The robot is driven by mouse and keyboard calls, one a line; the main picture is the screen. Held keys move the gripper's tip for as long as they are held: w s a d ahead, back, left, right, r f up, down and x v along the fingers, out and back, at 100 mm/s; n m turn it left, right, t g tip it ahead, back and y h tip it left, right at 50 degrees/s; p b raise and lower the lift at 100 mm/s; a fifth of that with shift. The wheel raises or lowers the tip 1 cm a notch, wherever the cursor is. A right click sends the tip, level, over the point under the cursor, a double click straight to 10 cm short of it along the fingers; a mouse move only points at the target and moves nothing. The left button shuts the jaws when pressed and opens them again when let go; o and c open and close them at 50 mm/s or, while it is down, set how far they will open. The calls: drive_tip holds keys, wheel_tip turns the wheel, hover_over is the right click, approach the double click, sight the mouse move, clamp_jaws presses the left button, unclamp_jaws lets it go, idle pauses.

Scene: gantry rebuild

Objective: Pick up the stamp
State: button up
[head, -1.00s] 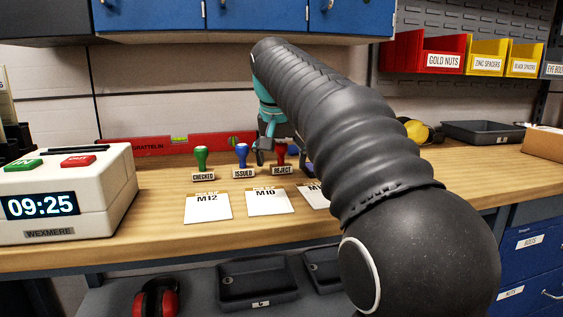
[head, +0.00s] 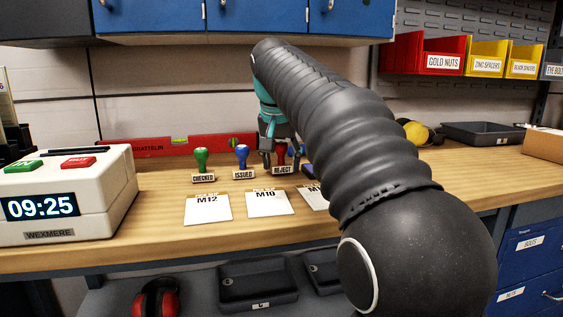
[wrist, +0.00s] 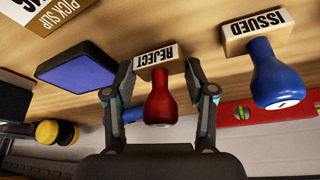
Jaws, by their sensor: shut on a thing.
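Three stamps stand in a row on the wooden bench. The green-handled CHECKED stamp (head: 202,162) is at the left, the blue-handled ISSUED stamp (head: 242,161) is in the middle, and the red-handled REJECT stamp (head: 281,165) is at the right. My gripper (head: 277,158) is down at the REJECT stamp. In the wrist view the fingers of my gripper (wrist: 160,85) are on both sides of the REJECT stamp (wrist: 160,95) and shut on it. The ISSUED stamp (wrist: 270,75) stands apart, beside the right finger there.
A blue ink pad (wrist: 75,75) lies near the left finger. White pick slips (head: 208,207) lie in front of the stamps. A red spirit level (head: 150,147) is behind them. A time clock (head: 70,190) stands at the left. Blue cabinets (head: 240,18) hang above.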

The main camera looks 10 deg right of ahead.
sight(286, 143)
drive_tip(key=r, duration=0.2)
drive_tip(key=d+r, duration=0.1)
drive_tip(key=r, duration=0.1)
drive_tip(key=shift+s+r, duration=0.15)
drive_tip(key=s+d+r, duration=0.4)
drive_tip(key=d+r, duration=0.2)
drive_tip(key=d, duration=0.3)
drive_tip(key=shift+d+r, duration=0.15)
drive_tip(key=shift+d, duration=0.25)
drive_tip(key=shift+s, duration=0.1)
drive_tip(key=o, duration=0.6)
drive_tip(key=shift+c, duration=0.2)
drive_tip(key=c, duration=0.3)
